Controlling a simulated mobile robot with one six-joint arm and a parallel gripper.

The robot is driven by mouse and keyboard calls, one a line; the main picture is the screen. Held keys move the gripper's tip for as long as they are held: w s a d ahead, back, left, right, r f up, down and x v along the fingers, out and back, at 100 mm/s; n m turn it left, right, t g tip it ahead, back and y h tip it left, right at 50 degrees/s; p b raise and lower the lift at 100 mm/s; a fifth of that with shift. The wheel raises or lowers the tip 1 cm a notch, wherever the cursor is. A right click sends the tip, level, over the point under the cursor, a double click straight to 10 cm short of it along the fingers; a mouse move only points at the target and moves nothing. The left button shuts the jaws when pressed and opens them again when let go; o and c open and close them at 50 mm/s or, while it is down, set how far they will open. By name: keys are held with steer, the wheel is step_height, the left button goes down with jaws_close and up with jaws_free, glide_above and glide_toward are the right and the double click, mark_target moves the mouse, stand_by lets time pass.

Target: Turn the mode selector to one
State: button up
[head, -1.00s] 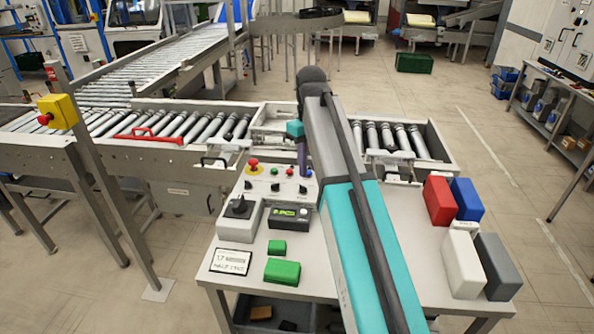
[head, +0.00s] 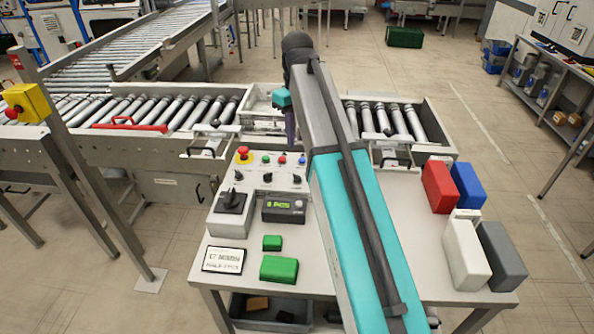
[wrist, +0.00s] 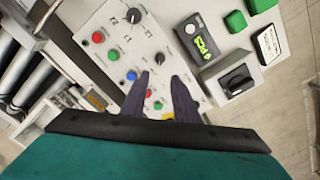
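The grey control panel (head: 272,184) on the table carries small dark knobs and coloured buttons. It shows in the wrist view (wrist: 150,40), with a black knob (wrist: 163,56) and another knob (wrist: 133,14) near its top. A larger black rotary switch (head: 232,199) sits on a separate grey box at the panel's front left; it is at the right in the wrist view (wrist: 237,81). The labels are too small to tell which is the mode selector. My gripper (wrist: 158,82) is open and empty above the panel, fingers apart, touching no knob. In the head view my gripper (head: 291,138) is at the panel's far right.
A red-topped emergency stop (head: 243,154) is at the panel's left end. A display unit (head: 284,209), green blocks (head: 279,269) and a white sign (head: 223,259) lie in front. Red (head: 438,187) and blue (head: 466,190) blocks stand right. Rollers run behind.

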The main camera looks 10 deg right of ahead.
mark_target(297, 175)
steer(key=shift+f+p, duration=1.75)
steer(key=shift+f, duration=5.1)
jaws_close()
steer(key=shift+a, duration=0.15)
